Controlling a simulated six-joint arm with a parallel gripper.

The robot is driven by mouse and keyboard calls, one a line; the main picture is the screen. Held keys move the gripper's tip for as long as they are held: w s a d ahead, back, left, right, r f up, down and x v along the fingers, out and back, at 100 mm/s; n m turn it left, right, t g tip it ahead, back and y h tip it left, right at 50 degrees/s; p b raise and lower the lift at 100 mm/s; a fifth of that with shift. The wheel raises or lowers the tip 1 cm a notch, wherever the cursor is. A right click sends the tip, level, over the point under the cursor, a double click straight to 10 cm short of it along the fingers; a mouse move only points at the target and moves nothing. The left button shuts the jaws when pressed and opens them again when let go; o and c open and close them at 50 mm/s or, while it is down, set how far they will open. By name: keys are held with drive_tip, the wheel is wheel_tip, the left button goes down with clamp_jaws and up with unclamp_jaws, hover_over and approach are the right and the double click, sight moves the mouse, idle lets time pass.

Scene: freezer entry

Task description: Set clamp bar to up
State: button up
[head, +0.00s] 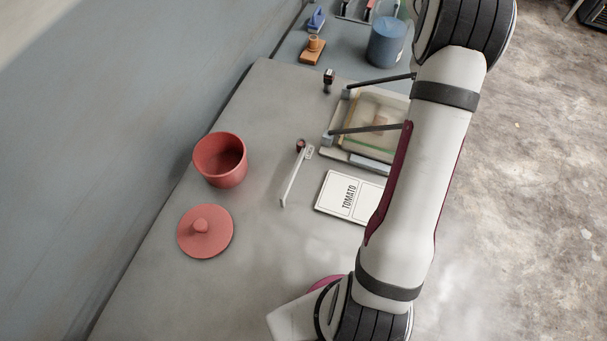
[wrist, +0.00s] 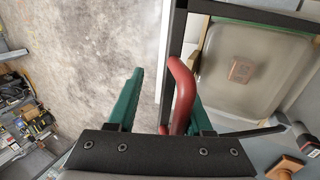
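The clamp bar (head: 368,129) is a dark frame with two arms over a pale tray-like base (head: 370,160) in the head view. My arm covers its right end there, and I cannot tell its exact tilt. In the wrist view the dark frame (wrist: 174,45) runs beside a clear pouch or box (wrist: 245,72) with a small reddish-brown block inside. A red bent handle (wrist: 184,88) stands by the frame. My gripper (wrist: 160,85) has green fingers spread apart, with the handle between them, nearer the right finger. I cannot tell whether they touch. The head view hides the gripper.
A white TOMATO card (head: 345,195), a thin white stick (head: 292,178), a red pot (head: 220,160) and its lid (head: 205,232) lie on the grey counter (head: 255,270). A blue canister (head: 387,42) stands behind. The counter's left part has free room.

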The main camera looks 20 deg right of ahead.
wheel_tip(320, 180, down, 5)
drive_tip(key=s+d+t+y, duration=0.1)
drive_tip(key=s+d+y, duration=0.1)
drive_tip(key=shift+t, duration=0.3)
drive_tip(key=w+a+r, duration=0.1)
drive_tip(key=r, duration=0.4)
drive_tip(key=w+a+r, duration=0.1)
drive_tip(key=r, duration=0.5)
drive_tip(key=w+a+r, duration=0.1)
drive_tip(key=r, duration=0.4)
drive_tip(key=shift+a+r, duration=0.1)
drive_tip(key=shift+r, duration=0.1)
drive_tip(key=s+a+r+n+t+y, duration=0.1)
drive_tip(key=s+a+r+n, duration=0.1)
drive_tip(key=a, duration=2.1)
drive_tip(key=s+a+f+n+y, duration=0.1)
drive_tip(key=s+a+f, duration=0.1)
drive_tip(key=s+a, duration=0.7)
drive_tip(key=a, duration=0.3)
drive_tip(key=shift+s+f+t, duration=0.15)
drive_tip(key=shift+f+t, duration=0.1)
drive_tip(key=shift+t, duration=0.05)
drive_tip(key=shift+a, duration=0.1)
drive_tip(key=shift+c, duration=0.3)
